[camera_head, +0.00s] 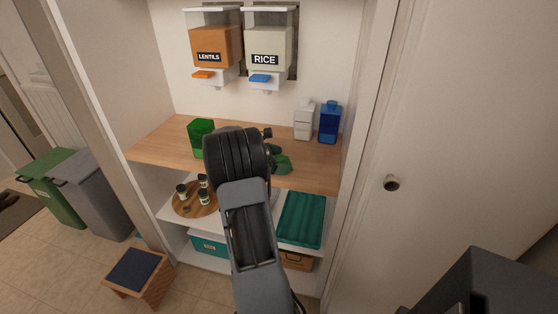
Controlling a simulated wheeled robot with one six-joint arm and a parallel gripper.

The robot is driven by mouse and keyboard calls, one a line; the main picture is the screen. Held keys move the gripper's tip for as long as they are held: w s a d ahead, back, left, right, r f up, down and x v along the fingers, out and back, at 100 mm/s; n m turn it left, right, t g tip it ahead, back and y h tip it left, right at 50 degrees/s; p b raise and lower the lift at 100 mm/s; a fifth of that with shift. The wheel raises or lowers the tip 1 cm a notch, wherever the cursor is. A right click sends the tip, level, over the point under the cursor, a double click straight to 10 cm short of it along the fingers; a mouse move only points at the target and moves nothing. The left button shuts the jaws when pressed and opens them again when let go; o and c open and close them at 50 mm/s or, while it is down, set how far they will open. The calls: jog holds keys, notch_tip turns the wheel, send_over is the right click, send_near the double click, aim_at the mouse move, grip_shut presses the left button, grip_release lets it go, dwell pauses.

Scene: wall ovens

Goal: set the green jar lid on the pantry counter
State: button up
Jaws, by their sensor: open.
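My arm reaches up over the pantry counter (165,140), a wooden shelf board. The black wrist end of my gripper (266,152) is above the counter's front middle, and its open fingers are mostly hidden. A green piece (283,165), perhaps the jar lid, shows just right of the wrist. A darker green bit is above it; I cannot tell whether the two are one thing or touch the gripper.
A white bottle (304,120) and a blue bottle (329,124) stand at the back right. Lentils (210,48) and rice (267,48) dispensers hang above. Below are a round tray (181,208) with small jars and a teal tray (301,220). The counter's left part is clear.

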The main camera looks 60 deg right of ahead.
jog(key=shift+r, duration=0.2)
jog(key=v, duration=1.1)
jog(key=shift+w+a+r+p, duration=0.2)
jog(key=shift+a+p, duration=0.05)
jog(key=shift+p, duration=0.1)
jog(key=shift+w+a, duration=0.1)
jog(key=shift+a, duration=0.25)
jog(key=s+a+f+m+t+y, duration=0.1)
jog(key=s+a+m+t+y, duration=0.1)
jog(key=a, duration=0.9)
jog(key=s+a+f+m+t+y, duration=0.1)
jog(key=s+a+m+t+y, duration=0.2)
jog(key=a, duration=0.9)
jog(key=s+a+f+m+t+y, duration=0.1)
jog(key=s+a+m+t+y, duration=0.2)
jog(key=a+t, duration=0.4)
jog(key=a+m+y, duration=0.1)
jog(key=a+y, duration=0.1)
jog(key=a, duration=0.3)
jog(key=shift+f, duration=0.2)
notch_tip(320, 180, up, 10)
jog(key=t+p, duration=0.1)
jog(key=p, duration=0.7)
jog(key=shift+s+f, duration=0.15)
jog(key=shift+s, duration=0.05)
